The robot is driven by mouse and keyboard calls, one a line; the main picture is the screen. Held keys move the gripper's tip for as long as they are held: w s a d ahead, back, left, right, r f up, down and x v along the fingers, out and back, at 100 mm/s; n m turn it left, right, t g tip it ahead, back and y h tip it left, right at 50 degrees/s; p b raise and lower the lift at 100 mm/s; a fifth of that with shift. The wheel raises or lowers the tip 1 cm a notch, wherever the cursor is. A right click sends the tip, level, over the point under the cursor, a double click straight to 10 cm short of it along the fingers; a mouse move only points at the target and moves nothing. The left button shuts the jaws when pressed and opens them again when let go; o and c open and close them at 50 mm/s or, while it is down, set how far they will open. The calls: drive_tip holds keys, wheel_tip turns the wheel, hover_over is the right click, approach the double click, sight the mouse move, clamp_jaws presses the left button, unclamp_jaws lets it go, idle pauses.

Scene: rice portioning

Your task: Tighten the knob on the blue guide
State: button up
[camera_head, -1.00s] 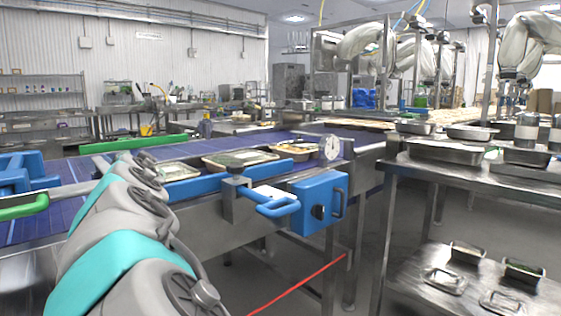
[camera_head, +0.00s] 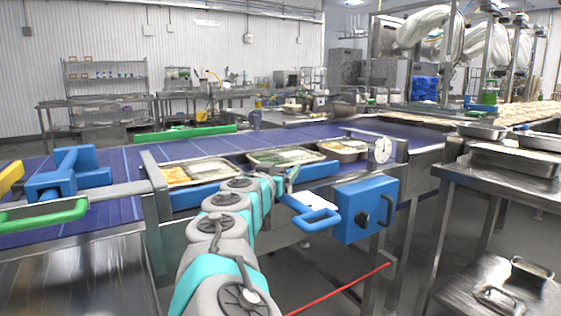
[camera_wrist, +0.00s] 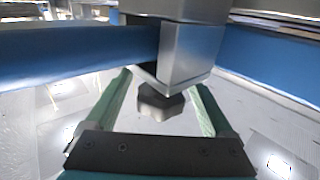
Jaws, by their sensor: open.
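The blue guide (camera_head: 320,170) runs along the near side of the conveyor. In the wrist view, a blue bar (camera_wrist: 80,55) enters a grey metal clamp block (camera_wrist: 190,55). A dark, faceted knob (camera_wrist: 160,104) sits just below the block. My gripper (camera_wrist: 163,86) is open, with one green finger on each side of the knob. Gaps show between the knob and both fingers, so it is not gripped. In the head view, my arm hides the clamp and knob, and my gripper's end shows only in part near the guide.
Food trays (camera_head: 285,157) lie on the blue conveyor belt (camera_head: 120,180). A steel table (camera_head: 500,172) is at right. A red line (camera_head: 340,290) crosses below.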

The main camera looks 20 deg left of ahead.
drive_tip(key=shift+w, duration=0.35)
drive_tip(key=shift+c, duration=0.4)
drive_tip(key=c, duration=1.3)
drive_tip(key=shift+a+b, duration=0.1)
drive_tip(key=shift+b, duration=0.35)
